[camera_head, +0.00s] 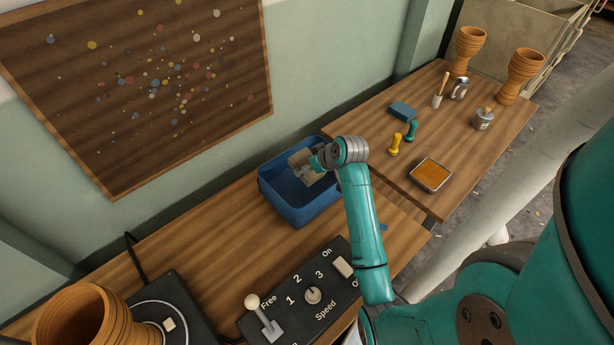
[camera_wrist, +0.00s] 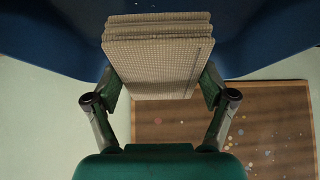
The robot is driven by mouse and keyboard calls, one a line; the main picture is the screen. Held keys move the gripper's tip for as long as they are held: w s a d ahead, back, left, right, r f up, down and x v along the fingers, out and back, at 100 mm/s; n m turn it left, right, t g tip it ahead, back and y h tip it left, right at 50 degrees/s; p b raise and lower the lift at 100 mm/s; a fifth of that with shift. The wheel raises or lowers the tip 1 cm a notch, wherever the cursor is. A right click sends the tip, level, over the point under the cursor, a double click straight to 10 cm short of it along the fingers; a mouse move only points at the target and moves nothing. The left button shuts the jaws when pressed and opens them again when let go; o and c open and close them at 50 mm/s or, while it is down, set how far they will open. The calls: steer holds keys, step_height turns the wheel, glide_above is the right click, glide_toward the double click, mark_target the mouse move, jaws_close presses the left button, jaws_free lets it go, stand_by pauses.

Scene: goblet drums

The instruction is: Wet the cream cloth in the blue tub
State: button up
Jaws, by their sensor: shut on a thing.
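The cream cloth (camera_wrist: 155,65) is a folded, beige, woven pad between my gripper's fingers (camera_wrist: 160,88) in the wrist view. My gripper is shut on it, one finger at each side. In the head view the cloth (camera_head: 299,158) shows at the end of my gripper (camera_head: 312,165), over the opening of the blue tub (camera_head: 285,208). The tub also fills the top of the wrist view (camera_wrist: 50,35). I cannot tell whether the cloth touches the tub's inside or any water. My wrist hides part of the tub's right side.
A control box (camera_head: 305,300) with a lever and knob lies in front of the tub. A wooden drum (camera_head: 85,318) is at lower left. The right table holds a square tin (camera_head: 431,175), stampers (camera_head: 394,144), a blue block (camera_head: 403,110) and two drums (camera_head: 519,77).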

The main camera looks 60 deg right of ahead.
steer(key=shift+r, duration=3.2)
steer(key=shift+r, duration=0.15)
step_height(320, 180, up, 4)
steer(key=shift+f, duration=0.15)
